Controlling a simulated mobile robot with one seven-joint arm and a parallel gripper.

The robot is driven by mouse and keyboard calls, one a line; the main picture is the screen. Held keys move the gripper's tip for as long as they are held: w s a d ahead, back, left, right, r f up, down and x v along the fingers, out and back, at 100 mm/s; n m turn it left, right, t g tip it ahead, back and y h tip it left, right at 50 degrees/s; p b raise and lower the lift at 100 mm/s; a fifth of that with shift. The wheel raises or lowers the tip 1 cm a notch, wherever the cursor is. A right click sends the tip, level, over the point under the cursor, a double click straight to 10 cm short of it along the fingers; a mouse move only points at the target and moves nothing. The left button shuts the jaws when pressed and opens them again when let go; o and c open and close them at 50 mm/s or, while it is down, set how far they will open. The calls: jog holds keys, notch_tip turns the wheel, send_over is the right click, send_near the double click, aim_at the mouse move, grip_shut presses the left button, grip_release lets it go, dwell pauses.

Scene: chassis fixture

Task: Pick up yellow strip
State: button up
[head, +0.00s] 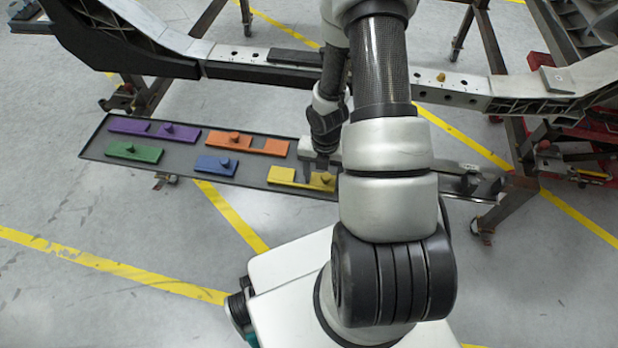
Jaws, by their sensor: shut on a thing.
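The yellow strip (283,175) lies on the dark tray (183,154), at the tray's right part, with a knob near its right end. My gripper (321,172) is at that right end, shut on the yellow strip by its knob. The fingertips look small and dark here. My arm hides the area just right of the strip. The strip looks flat and level with the tray; I cannot tell any gap beneath it.
Purple (153,130), orange (247,143), green (134,151) and blue (215,165) strips lie on the same tray, left of my gripper. A metal chassis beam (262,76) crosses behind the tray. Dark support legs (505,200) stand at right. Open floor lies in front at left.

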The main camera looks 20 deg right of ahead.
notch_tip(320, 180, up, 10)
jog(key=p, duration=0.3)
jog(key=shift+p, duration=0.4)
jog(key=shift+r, duration=0.15)
notch_tip(320, 180, up, 4)
jog(key=p, duration=0.4)
jog(key=shift+r+p, duration=0.15)
jog(key=shift+p, duration=0.25)
